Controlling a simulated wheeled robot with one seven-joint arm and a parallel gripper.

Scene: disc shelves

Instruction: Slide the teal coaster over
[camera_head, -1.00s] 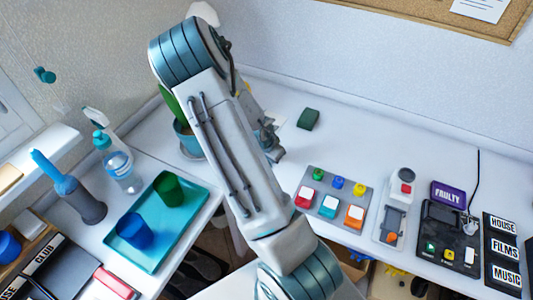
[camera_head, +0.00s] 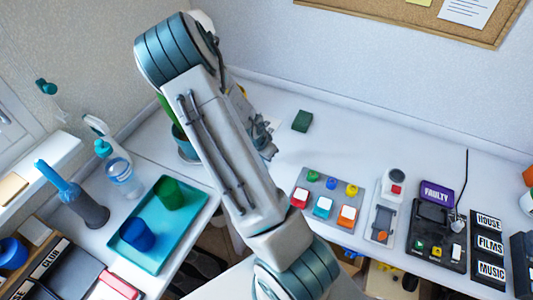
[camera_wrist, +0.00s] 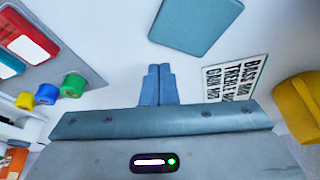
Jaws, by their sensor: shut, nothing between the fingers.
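The teal coaster (camera_wrist: 195,22) is a flat square lying on the white worktop, cut by the top edge of the wrist view. My gripper (camera_wrist: 158,69) is shut and empty. Its closed fingertips point toward the coaster and appear a short way short of its near edge. I cannot tell their height above the worktop. In the head view my gripper (camera_head: 262,140) is partly behind my arm, and I cannot make out the coaster there.
A button panel (camera_head: 330,198) is right of my arm; its knobs show at left in the wrist view. A printed card (camera_wrist: 232,78) and a yellow object (camera_wrist: 298,105) lie right of my fingers. A green block (camera_head: 302,121) sits behind. A teal tray (camera_head: 147,260) holds two cups.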

